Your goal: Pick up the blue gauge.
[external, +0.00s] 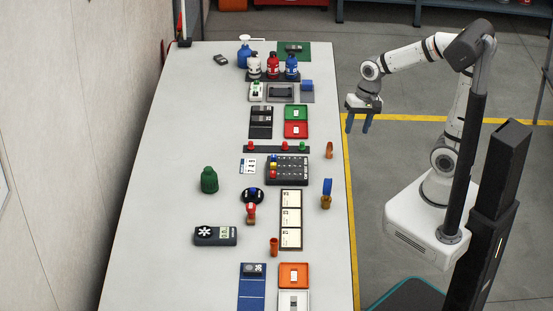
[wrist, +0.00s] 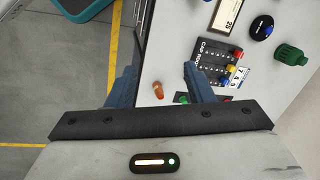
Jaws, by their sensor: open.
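A small blue round piece (external: 327,187), which looks like the blue gauge, stands near the table's right edge in the external view. A brown piece (external: 325,202) stands right in front of it, touching or nearly so. I cannot make out the blue piece in the wrist view. My gripper (external: 357,125) is open and empty, with its blue fingers pointing down. It hangs beyond the table's right edge, farther back than the blue piece and apart from it. In the wrist view the two fingers (wrist: 158,72) are spread apart with nothing held.
An orange piece (external: 329,150) stands near the right edge behind the blue piece; it also shows in the wrist view (wrist: 158,90). A black button panel (external: 288,170) and framed cards (external: 291,220) lie to the left.

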